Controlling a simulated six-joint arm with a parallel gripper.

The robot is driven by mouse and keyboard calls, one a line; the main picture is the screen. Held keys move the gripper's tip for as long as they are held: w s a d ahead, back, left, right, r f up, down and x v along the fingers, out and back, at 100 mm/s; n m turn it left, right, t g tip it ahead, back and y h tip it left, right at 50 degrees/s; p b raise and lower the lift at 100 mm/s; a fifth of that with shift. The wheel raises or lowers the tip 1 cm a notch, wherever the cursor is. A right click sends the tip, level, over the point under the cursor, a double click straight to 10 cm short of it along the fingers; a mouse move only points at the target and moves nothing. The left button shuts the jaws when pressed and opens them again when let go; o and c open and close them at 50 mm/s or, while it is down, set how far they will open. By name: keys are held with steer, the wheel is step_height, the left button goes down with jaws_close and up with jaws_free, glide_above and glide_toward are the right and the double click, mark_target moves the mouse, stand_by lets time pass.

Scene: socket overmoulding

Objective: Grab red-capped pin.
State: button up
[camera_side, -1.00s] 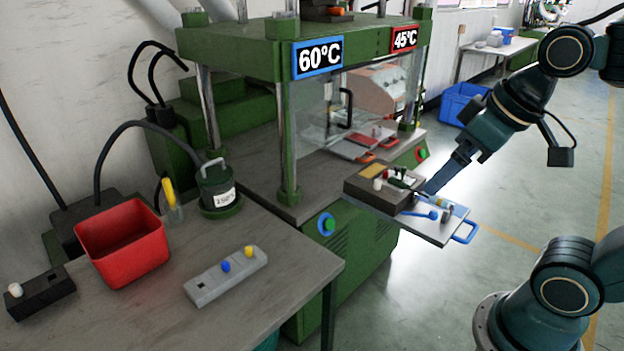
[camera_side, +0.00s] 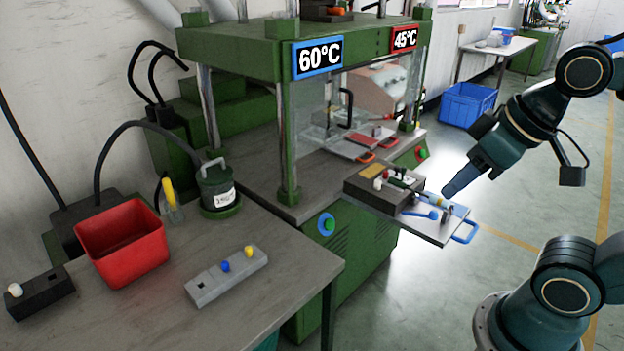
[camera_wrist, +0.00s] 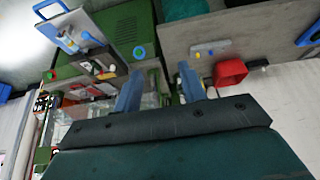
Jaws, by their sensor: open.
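A small red spot (camera_side: 386,175) shows on the dark mould block (camera_side: 372,196) in the side view, beside a white-topped pin (camera_side: 377,184). It may be the red-capped pin, but it is too small to be sure. My gripper (camera_side: 449,191) is in the air to the right of the block, near the blue-handled tray (camera_side: 436,233) and apart from it. In the wrist view my gripper (camera_wrist: 160,82) has its two blue fingers apart with nothing held between them. The block and tray appear at the upper left there.
The green press (camera_side: 288,130) stands behind the block, with a red-handled tray (camera_side: 372,140) inside. On the left table are a red bin (camera_side: 122,245), a grey holder (camera_side: 228,276) with blue and yellow pins, and a black holder (camera_side: 42,294) with a white pin. Open floor lies right.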

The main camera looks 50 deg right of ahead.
steer(key=w+d+r+n+g, duration=0.1)
steer(key=w+d+n, duration=0.1)
steer(key=w+d, duration=0.6)
steer(key=w+d+n+g, duration=0.1)
steer(key=w+d, duration=0.3)
steer(key=w, duration=0.7)
steer(key=w+d+f+n, duration=0.1)
steer(key=d+f, duration=0.3)
steer(key=d, duration=0.3)
steer(key=w+d+f+n+y, duration=0.1)
steer(key=w+d+f, duration=0.1)
steer(key=d+f, duration=0.2)
steer(key=w+d+f+n+y, duration=0.1)
steer(key=d+f, duration=0.3)
steer(key=d, duration=0.7)
steer(key=shift+w+f, duration=0.15)
steer(key=shift+w, duration=0.35)
steer(key=shift+x, duration=4.35)
